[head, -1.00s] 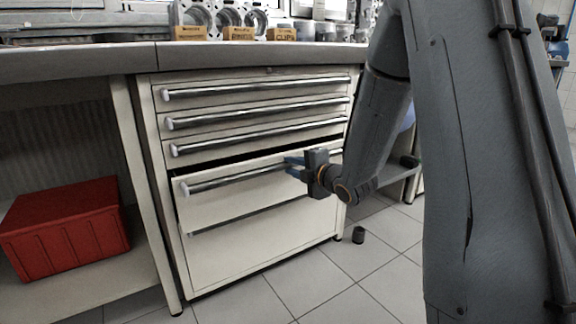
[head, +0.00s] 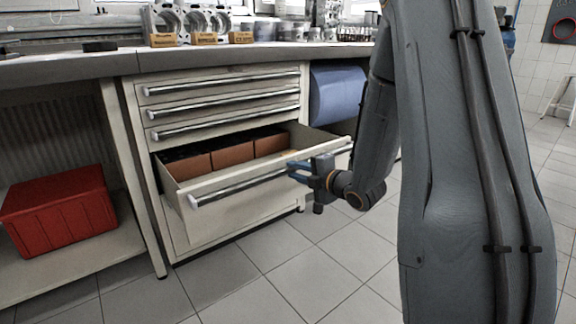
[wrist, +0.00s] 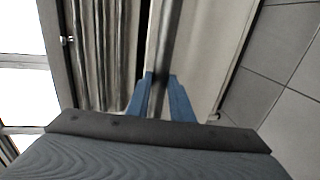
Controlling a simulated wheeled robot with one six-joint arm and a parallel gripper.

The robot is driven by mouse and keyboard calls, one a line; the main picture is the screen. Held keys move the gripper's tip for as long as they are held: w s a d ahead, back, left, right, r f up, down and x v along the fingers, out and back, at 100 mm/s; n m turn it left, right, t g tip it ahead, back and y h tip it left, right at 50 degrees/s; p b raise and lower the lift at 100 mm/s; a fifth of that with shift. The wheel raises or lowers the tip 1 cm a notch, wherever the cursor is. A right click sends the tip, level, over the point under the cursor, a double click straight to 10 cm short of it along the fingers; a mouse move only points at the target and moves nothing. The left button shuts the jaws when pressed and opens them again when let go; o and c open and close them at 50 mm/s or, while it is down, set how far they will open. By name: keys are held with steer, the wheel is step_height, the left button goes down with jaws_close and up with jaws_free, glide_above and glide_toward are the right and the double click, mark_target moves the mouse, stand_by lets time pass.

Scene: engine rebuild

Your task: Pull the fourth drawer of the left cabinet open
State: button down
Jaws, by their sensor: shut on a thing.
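The left cabinet (head: 222,83) is cream with several drawers with long metal bar handles. Its fourth drawer (head: 184,190) stands well out from the cabinet, with brown boxes (head: 232,155) visible inside. The upper three drawers are shut. My gripper (head: 292,172) is at the right part of the fourth drawer's handle (head: 235,188). In the wrist view its blue fingers (wrist: 160,95) lie on both sides of the metal bar and are shut on it.
A red bin (head: 62,212) sits on the low shelf at the left. The worktop (head: 230,58) above carries engine parts (head: 185,22). A blue roll (head: 337,95) hangs right of the cabinet. The tiled floor (head: 270,255) in front is clear.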

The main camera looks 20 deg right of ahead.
steer(key=shift+f+v, duration=0.2)
steer(key=shift+v, duration=0.85)
steer(key=c, duration=1.6)
jaws_free()
steer(key=shift+o, duration=0.2)
steer(key=p+v, duration=0.3)
steer(key=v, duration=0.5)
